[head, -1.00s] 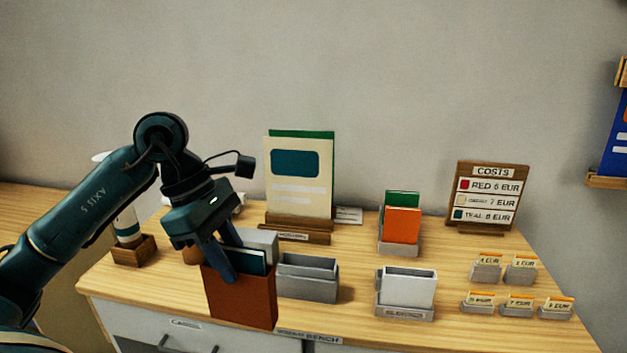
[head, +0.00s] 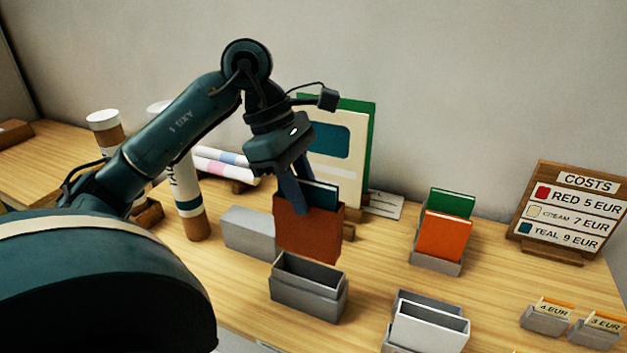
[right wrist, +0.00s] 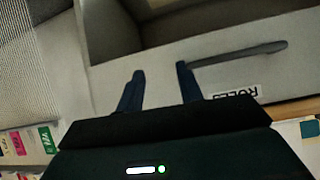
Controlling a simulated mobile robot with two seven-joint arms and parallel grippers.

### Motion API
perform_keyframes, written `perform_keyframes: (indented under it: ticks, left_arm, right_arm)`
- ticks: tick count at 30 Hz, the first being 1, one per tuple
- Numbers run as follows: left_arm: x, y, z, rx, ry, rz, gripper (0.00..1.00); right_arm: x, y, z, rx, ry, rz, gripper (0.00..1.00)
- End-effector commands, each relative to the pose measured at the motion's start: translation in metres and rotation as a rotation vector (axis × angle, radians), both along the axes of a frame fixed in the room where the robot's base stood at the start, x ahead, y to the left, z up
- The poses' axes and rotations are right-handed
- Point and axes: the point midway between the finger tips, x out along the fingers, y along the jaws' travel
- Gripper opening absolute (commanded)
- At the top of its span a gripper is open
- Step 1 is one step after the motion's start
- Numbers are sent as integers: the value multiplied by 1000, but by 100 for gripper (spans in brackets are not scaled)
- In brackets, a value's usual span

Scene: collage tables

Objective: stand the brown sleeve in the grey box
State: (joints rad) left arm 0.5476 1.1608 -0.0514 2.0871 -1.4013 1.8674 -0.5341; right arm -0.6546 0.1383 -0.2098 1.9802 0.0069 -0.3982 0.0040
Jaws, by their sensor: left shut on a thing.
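The brown sleeve (head: 306,232) is upright in my left gripper (head: 302,197), which is shut on it at its top edge. A dark blue card (head: 322,190) shows inside the sleeve. An empty grey box (head: 308,298) with an open top stands on the bench just below the sleeve in the head view. The sleeve's lower edge appears at the box's back rim; I cannot tell whether they touch. My right gripper (right wrist: 160,82) is open and empty in the right wrist view, in front of a light drawer front labelled ROLLS.
Another grey block or box (head: 250,232) stands left of the sleeve. A banded tube (head: 188,205) stands at left, and a costs sign (head: 568,212) at far right.

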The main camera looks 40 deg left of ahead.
Motion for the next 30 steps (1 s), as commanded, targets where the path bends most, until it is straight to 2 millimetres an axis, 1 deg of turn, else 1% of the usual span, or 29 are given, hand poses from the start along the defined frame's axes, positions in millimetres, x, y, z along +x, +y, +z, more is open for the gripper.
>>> perform_keyframes:
  ticks: [6, 16, 21, 30]
  left_arm:
    - [0, 0, -13, -1, -1, -1, 0]
    - [0, 0, -36, -1, -1, -1, 0]
    - [0, 0, -39, 0, -1, -1, 0]
    - [0, 0, -38, -1, -2, -1, 0]
  right_arm:
    - [-3, 2, -9, 4, 1, 6, 36]
    - [1, 7, -10, 15, -33, 23, 36]
    - [2, 10, -6, 16, -44, 34, 36]
    - [1, 11, -6, 19, -44, 36, 36]
